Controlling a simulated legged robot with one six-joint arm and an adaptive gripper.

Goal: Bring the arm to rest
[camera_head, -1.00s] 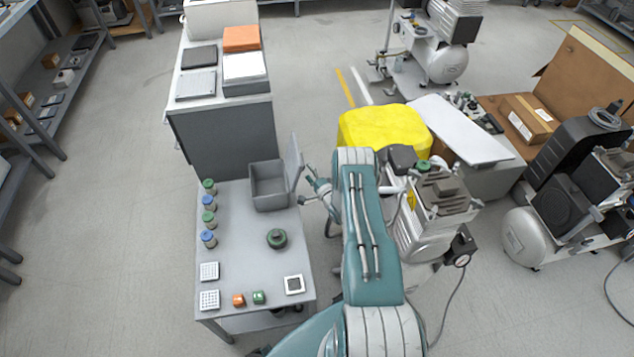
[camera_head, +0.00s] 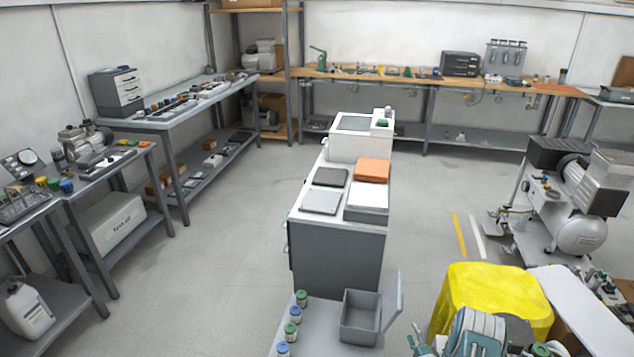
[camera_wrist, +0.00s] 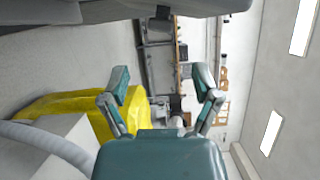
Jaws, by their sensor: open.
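My gripper (camera_wrist: 162,98) shows in the wrist view with its two teal fingers spread wide apart and nothing between them. The room appears turned on its side behind it. In the head view, only part of my teal arm (camera_head: 474,335) shows at the bottom edge, right of the small table. I cannot make out the fingertips there. A yellow-covered block (camera_head: 490,295) stands just behind the arm, and the yellow cover (camera_wrist: 65,105) also shows left of the fingers in the wrist view.
A small table (camera_head: 322,318) carries an open grey bin (camera_head: 360,318) and several capped jars. A grey cabinet (camera_head: 335,255) stands behind it. A compressor (camera_head: 580,205) is at the right. Workbenches line the left and back walls. The floor left of the cabinet is clear.

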